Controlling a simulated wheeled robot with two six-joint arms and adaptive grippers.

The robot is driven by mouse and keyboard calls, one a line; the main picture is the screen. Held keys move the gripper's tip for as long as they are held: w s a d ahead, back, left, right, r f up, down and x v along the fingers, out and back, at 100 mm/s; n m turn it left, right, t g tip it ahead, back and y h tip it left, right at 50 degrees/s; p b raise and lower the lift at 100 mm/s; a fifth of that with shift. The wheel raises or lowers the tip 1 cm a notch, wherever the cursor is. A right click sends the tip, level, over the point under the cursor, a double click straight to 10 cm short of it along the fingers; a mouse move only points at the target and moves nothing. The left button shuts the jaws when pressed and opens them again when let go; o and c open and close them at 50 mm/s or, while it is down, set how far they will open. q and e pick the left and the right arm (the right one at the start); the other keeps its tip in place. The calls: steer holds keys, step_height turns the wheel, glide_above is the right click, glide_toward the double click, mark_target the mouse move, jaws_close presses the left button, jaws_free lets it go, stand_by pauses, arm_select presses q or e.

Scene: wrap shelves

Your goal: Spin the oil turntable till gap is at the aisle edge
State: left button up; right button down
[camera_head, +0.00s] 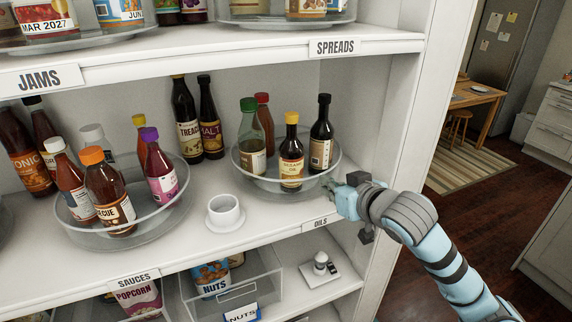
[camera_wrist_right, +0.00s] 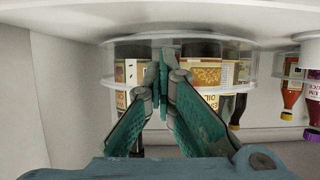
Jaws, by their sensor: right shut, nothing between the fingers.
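The oil turntable (camera_head: 262,185) is a clear, rimmed round tray above the OILS label (camera_head: 321,222). It carries a green-capped bottle (camera_head: 251,145), a red-capped bottle (camera_head: 265,122), a yellow-capped bottle (camera_head: 291,160) at the front and a black-capped bottle (camera_head: 321,137) at the right. The widest bare stretch appears at the back, between the red-capped and black-capped bottles. My right gripper (camera_head: 331,186) is shut and empty at the tray's front right edge. In the right wrist view its fingertips (camera_wrist_right: 161,72) overlap the clear rim (camera_wrist_right: 120,80); contact is unclear. My left gripper is out of view.
The sauces turntable (camera_head: 120,238) with several bottles stands to the left. A white cup-like item (camera_head: 225,212) sits between the turntables. Two dark bottles (camera_head: 187,130) stand behind. The shelf above (camera_head: 250,50) and the side panel (camera_head: 398,130) bound the space.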

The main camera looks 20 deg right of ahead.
mark_target(296, 189)
steer(key=shift+s+a, duration=0.1)
steer(key=shift+a, duration=0.85)
steer(key=shift+a, duration=1.15)
steer(key=shift+w+a, duration=0.25)
steer(key=shift+a, duration=0.6)
steer(key=shift+w+a, duration=0.1)
steer(key=shift+a, duration=0.2)
